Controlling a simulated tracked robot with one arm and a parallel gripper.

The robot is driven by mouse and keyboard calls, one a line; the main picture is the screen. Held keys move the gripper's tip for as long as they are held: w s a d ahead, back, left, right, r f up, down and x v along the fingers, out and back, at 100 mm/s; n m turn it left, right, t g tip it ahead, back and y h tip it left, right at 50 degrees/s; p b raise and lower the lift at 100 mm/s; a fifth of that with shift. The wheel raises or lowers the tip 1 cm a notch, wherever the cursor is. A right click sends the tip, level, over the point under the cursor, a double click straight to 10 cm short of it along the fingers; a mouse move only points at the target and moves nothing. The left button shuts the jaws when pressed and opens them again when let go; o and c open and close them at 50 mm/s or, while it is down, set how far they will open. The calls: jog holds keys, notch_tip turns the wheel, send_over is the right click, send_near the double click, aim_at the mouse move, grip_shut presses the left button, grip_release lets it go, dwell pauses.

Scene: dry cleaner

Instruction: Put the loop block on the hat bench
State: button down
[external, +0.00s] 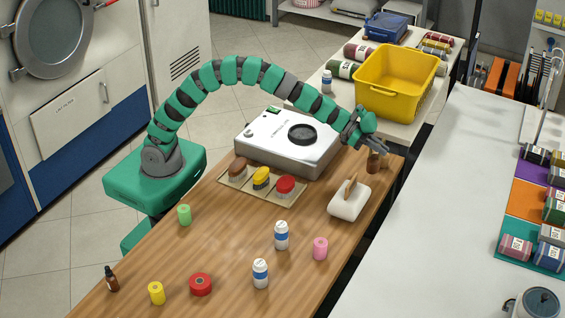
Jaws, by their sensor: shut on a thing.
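My gripper (379,147) is at the far right end of the wooden table, shut on a small dark brown object (375,163). The gripper partly covers this object, and I cannot tell whether it touches the table. A white rounded block (349,203) with an upright brown handle, perhaps the loop block, sits just below and left of the gripper, apart from it. A white boxy unit (267,146) with a dark round pad on top, perhaps the hat bench, stands left of the gripper. Nothing lies on its pad.
A tan tray (231,186) with brown, yellow and red pieces lies before the white unit. White bottles (281,235), coloured spools (320,248) and a dropper bottle (111,279) stand nearer. A yellow bin (399,84) is behind. The table's left middle is fairly clear.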

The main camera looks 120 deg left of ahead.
aim_at(379, 159)
jog(key=shift+f+b, duration=1.4)
jog(key=shift+f, duration=0.55)
jog(key=shift+f, duration=0.1)
jog(key=c, duration=1.5)
grip_release()
jog(key=shift+c, duration=0.2)
